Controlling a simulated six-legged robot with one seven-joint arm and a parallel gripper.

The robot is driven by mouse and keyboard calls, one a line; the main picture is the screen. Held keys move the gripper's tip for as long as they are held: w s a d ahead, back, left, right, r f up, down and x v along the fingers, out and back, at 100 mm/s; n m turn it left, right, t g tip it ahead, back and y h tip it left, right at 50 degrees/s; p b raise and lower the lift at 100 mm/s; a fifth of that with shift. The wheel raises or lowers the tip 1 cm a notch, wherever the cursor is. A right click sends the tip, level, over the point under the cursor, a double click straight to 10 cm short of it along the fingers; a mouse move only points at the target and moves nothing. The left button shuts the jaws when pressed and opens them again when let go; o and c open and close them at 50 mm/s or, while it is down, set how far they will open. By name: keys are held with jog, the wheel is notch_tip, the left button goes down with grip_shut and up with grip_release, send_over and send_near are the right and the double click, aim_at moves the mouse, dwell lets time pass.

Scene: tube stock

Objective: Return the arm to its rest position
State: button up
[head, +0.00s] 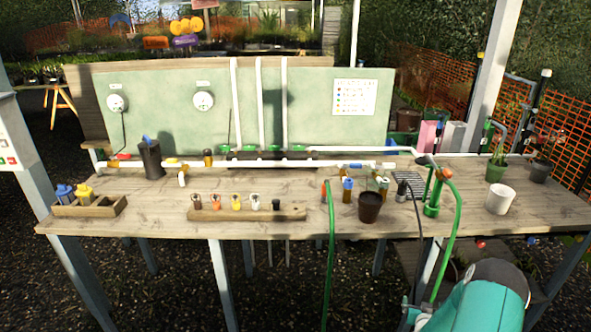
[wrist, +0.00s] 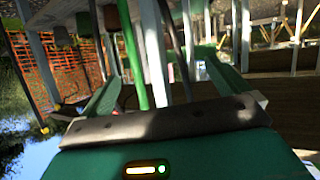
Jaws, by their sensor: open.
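My gripper (wrist: 158,66) shows in the wrist view with its two green fingers spread wide apart and nothing held between them. A green hose and pale posts show beyond the gap, apart from the fingers as far as I can tell. In the head view my teal arm is at the lower right, in front of the bench's front edge and low beside it. The fingers cannot be made out in the head view.
The wooden bench (head: 150,205) spans the head view. Near my arm, a green hose (head: 457,230) and a thin black cable hang over its front edge. A brown pot (head: 369,207) and white pot (head: 500,199) stand on top. Orange netting (wrist: 50,70) is at the wrist view's left.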

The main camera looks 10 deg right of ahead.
jog(key=w+a+r+n+g+y, duration=0.1)
jog(key=w+a+r, duration=0.1)
jog(key=a+r, duration=0.7)
jog(key=w+a+r+n+y, duration=0.15)
jog(key=a+r, duration=0.25)
jog(key=r, duration=0.8)
jog(key=w+a+r+n+g+y, duration=0.1)
jog(key=w+a+r, duration=0.1)
jog(key=a+r, duration=0.7)
jog(key=s+a+r+g+y, duration=0.1)
jog(key=s+a+r, duration=0.45)
jog(key=r, duration=0.25)
jog(key=s+a+r+n+g+y, duration=0.1)
jog(key=s+a+r, duration=0.3)
jog(key=s+a, duration=0.3)
jog(key=s+a+r+n+g+y, duration=0.1)
jog(key=s+a+r, duration=0.3)
jog(key=s, duration=1.2)
jog(key=a, duration=0.4)
jog(key=shift+a+g+y, duration=0.3)
jog(key=shift+y, duration=0.05)
jog(key=shift+s+r+n, duration=0.1)
jog(key=shift+s+n, duration=0.05)
jog(key=shift+n, duration=0.1)
